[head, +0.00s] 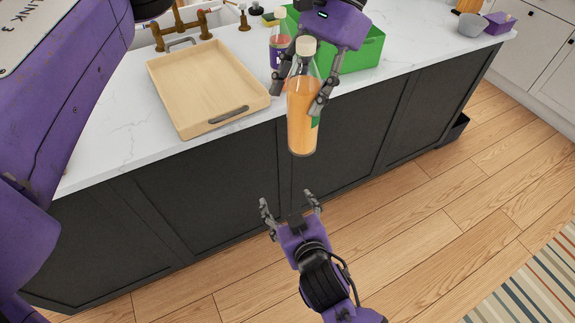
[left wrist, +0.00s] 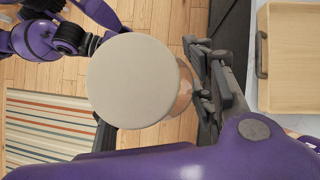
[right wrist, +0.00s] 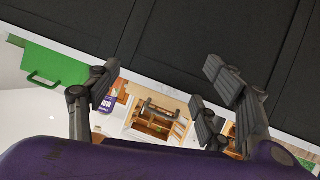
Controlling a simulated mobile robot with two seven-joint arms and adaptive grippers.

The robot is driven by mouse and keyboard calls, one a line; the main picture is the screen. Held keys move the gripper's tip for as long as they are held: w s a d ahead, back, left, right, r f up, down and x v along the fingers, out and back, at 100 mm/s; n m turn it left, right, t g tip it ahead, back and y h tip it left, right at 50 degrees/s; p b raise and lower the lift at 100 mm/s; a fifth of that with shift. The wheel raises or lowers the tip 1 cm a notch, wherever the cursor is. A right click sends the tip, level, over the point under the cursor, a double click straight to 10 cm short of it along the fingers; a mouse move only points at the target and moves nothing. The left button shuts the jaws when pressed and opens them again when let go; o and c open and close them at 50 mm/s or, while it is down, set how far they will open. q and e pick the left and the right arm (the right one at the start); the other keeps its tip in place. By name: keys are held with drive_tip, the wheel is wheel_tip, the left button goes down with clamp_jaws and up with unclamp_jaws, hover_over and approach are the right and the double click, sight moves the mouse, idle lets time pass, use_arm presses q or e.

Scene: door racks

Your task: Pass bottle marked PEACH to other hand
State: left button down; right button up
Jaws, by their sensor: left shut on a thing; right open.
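In the left wrist view the round pale cap (left wrist: 135,80) fills the middle and hides most of the bottle. My right gripper (head: 289,200) is open and empty, below the bottle and apart from it, fingers pointing up toward the counter. In the right wrist view its fingers (right wrist: 160,85) are spread with nothing between them.
On the white counter are a wooden tray (head: 185,98), a green crate (head: 362,52) and a second bottle with a purple label (head: 280,45). The dark counter front (head: 210,180) stands behind my right gripper. Open wooden floor (head: 420,240) lies to the right.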

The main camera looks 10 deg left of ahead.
drive_tip(key=a+r+t, duration=0.3)
drive_tip(key=a+r, duration=0.4)
drive_tip(key=r, duration=0.6)
wheel_tip(320, 180, up, 5)
drive_tip(key=s+d+m+t+h, duration=0.2)
drive_tip(key=m+t+h, duration=0.1)
drive_tip(key=m+h, duration=0.3)
drive_tip(key=m, duration=0.1)
approach(298, 132)
drive_tip(key=shift+m+h, duration=0.3)
drive_tip(key=shift+m, duration=0.1)
drive_tip(key=w, duration=0.8)
drive_tip(key=w+d, duration=0.1)
drive_tip(key=w, duration=0.3)
drive_tip(key=shift+w, duration=0.4)
drive_tip(key=shift+c, duration=0.2)
